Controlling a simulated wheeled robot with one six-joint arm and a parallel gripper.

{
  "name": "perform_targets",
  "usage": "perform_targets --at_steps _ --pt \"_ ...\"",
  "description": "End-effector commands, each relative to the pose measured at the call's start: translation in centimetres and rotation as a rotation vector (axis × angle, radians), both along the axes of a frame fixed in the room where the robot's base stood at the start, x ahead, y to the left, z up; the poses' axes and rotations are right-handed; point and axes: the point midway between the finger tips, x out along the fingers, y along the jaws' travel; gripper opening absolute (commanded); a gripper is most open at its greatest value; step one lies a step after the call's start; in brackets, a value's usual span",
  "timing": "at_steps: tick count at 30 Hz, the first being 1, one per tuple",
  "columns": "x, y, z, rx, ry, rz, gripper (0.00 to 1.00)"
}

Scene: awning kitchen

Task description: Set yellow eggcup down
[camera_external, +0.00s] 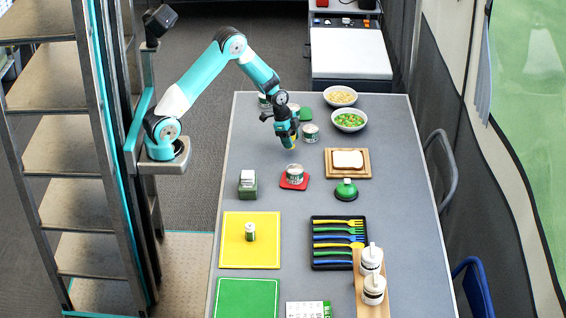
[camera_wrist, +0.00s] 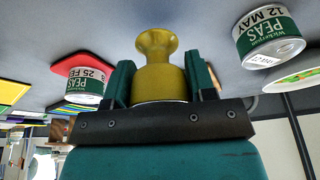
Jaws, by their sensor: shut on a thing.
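The yellow eggcup (camera_wrist: 156,47) is between the two fingers of my gripper (camera_wrist: 160,80) in the wrist view, its flared end pointing away from the palm. In the external view my gripper (camera_external: 289,139) points down over the grey table, with a bit of the yellow eggcup (camera_external: 292,148) showing at its tips. Most of the eggcup is hidden there by the fingers. I cannot tell whether it touches the table or hangs just above it.
A peas can (camera_external: 311,134) stands right of my gripper, and another can (camera_external: 295,173) stands on a red mat (camera_external: 291,184) in front. A wooden board (camera_external: 366,172) with bread is at right. Bare table surrounds the gripper's left.

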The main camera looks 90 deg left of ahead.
Motion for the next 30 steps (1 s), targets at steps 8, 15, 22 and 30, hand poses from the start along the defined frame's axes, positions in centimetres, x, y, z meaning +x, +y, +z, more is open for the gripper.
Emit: perform_targets --at_steps 8,15,22,30 --pt "0.0 0.0 -3.4 -0.001 0.002 -0.001 0.26" --pt "0.0 0.0 -3.4 -0.001 0.001 0.0 0.26" --pt "0.0 0.0 -3.7 -0.001 0.002 -0.001 0.76" --pt "0.0 0.0 -3.6 -0.001 0.001 0.0 0.76"
